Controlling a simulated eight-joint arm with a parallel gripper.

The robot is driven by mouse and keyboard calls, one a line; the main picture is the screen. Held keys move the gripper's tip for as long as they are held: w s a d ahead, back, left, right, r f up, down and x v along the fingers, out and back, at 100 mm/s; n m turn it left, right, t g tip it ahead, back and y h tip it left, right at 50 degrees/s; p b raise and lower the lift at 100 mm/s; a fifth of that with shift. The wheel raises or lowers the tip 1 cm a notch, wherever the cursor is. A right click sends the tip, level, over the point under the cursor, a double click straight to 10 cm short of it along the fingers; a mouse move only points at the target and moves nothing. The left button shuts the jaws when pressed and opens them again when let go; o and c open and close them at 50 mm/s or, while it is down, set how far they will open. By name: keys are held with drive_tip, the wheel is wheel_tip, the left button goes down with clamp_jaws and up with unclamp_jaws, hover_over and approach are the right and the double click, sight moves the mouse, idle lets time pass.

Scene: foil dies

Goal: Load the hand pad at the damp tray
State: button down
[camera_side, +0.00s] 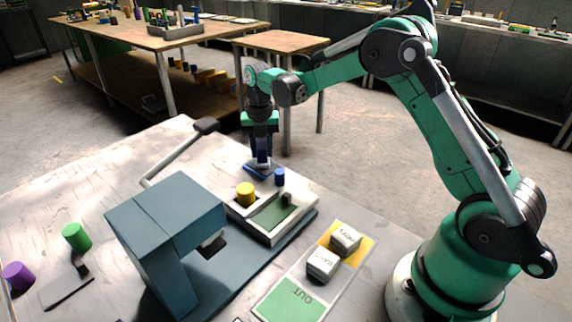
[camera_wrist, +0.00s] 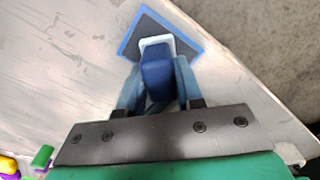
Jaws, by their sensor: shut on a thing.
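My gripper (camera_side: 261,150) is shut on the hand pad (camera_wrist: 157,75), which has a dark blue handle and a pale base. The damp tray (camera_wrist: 190,46) is a dark square with a bright blue rim. In the side view, the tray (camera_side: 252,171) lies at the back of the bench, directly below my gripper. The pad's base overlaps the tray in the wrist view. I cannot tell whether it touches the tray surface. The fingers (camera_wrist: 187,82) flank the handle.
A teal press (camera_side: 165,230) stands in front. A pale block (camera_side: 270,232) bears a yellow cylinder (camera_side: 245,193), a blue peg (camera_side: 280,177) and a dark one. Two lettered dies (camera_side: 322,265) sit by a green OUT area (camera_side: 285,303). Green (camera_side: 77,237) and purple (camera_side: 18,276) cylinders lie left.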

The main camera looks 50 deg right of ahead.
sight(261, 145)
drive_tip(key=shift+f, duration=0.55)
idle(1.1)
drive_tip(key=shift+r, duration=0.1)
drive_tip(key=shift+r, duration=3.45)
